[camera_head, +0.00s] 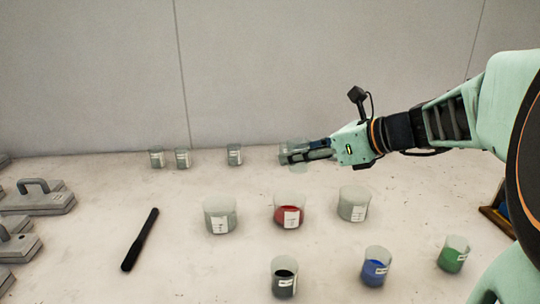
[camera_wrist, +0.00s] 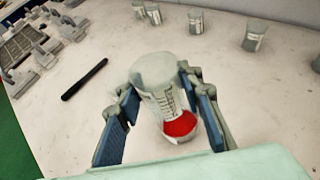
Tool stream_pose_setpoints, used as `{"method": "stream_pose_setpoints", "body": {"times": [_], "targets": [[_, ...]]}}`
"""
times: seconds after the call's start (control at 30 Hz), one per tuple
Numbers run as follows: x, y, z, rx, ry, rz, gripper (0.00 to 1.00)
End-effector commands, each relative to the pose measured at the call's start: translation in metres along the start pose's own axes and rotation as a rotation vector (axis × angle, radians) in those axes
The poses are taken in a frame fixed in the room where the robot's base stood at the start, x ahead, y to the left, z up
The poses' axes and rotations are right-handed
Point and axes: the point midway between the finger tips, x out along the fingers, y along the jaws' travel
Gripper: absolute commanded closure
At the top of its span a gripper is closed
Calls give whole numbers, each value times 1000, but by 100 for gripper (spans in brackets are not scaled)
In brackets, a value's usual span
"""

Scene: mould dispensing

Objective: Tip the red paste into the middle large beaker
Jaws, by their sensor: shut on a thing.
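The middle large beaker (camera_head: 288,210) stands upright on the table with red paste in it, a white label on its front. My gripper (camera_head: 288,154) is above and behind it in the head view, shut on a clear small beaker (camera_head: 284,153). No red shows in this held beaker in the head view; the fingers cover part of it. In the wrist view my gripper (camera_wrist: 163,112) has its blue pads on both sides of a clear labelled beaker (camera_wrist: 160,90).
Large clear beakers stand left (camera_head: 220,215) and right (camera_head: 353,204) of the middle one. In front are small beakers with black (camera_head: 284,277), blue (camera_head: 376,266) and green (camera_head: 453,254) contents. Small clear beakers (camera_head: 234,155) line the back. A black stick (camera_head: 140,240) and grey weights (camera_head: 38,198) lie left.

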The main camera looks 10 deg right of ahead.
Motion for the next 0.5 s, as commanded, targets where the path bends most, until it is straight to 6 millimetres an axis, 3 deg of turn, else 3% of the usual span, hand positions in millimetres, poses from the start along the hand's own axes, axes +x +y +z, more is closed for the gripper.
{"method": "stream_pose_setpoints", "body": {"times": [0.5], "targets": [[0, 0, 0, -9, -126, -5, 95]]}}
